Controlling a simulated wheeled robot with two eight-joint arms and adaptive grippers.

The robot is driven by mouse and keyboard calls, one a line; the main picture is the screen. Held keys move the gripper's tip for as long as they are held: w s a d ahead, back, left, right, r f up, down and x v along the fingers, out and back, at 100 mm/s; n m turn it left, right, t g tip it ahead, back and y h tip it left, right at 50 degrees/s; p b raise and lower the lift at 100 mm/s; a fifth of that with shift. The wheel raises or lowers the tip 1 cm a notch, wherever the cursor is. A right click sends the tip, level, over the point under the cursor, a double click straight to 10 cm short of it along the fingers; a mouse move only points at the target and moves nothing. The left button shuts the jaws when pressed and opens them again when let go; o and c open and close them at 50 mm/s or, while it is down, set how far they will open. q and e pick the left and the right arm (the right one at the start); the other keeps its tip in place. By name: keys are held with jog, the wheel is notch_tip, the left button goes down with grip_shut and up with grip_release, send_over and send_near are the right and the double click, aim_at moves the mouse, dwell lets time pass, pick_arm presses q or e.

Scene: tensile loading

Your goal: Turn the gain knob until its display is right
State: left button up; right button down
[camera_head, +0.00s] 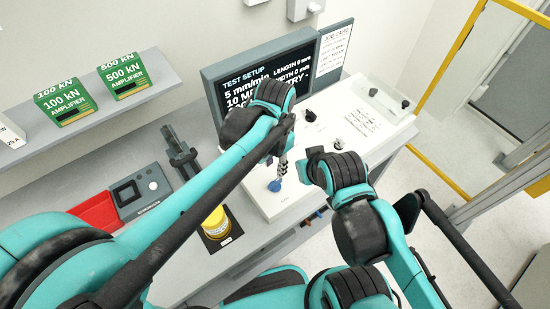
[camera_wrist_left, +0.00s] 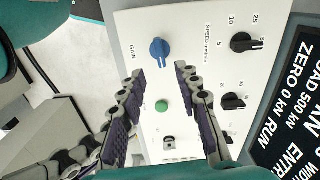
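The blue gain knob (camera_wrist_left: 160,51) sits on a white panel (camera_wrist_left: 185,20) beside the printed word GAIN. The knob also shows in the head view (camera_head: 274,186) at the console's near left end. My left gripper (camera_wrist_left: 160,73) is open, its two fingertips apart just short of the knob and not visibly touching it. A dark display (camera_head: 262,75) behind the console reads TEST SETUP, 5 mm/min and other lines, partly hidden by my left arm. In the left wrist view the display's text includes 500 kN and ZERO 0 kN. My right gripper (camera_head: 312,166) is right of the knob; its fingers are unclear.
A green button (camera_wrist_left: 161,106) and black knobs (camera_wrist_left: 241,42) share the panel. A yellow jar (camera_head: 215,222), a grey box with a small screen (camera_head: 140,193) and a red bin (camera_head: 95,212) stand left. Green amplifier boxes (camera_head: 66,102) sit on a shelf.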

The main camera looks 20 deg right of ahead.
pick_arm(q)
jog(key=shift+r, duration=1.35)
jog(key=shift+a, duration=0.1)
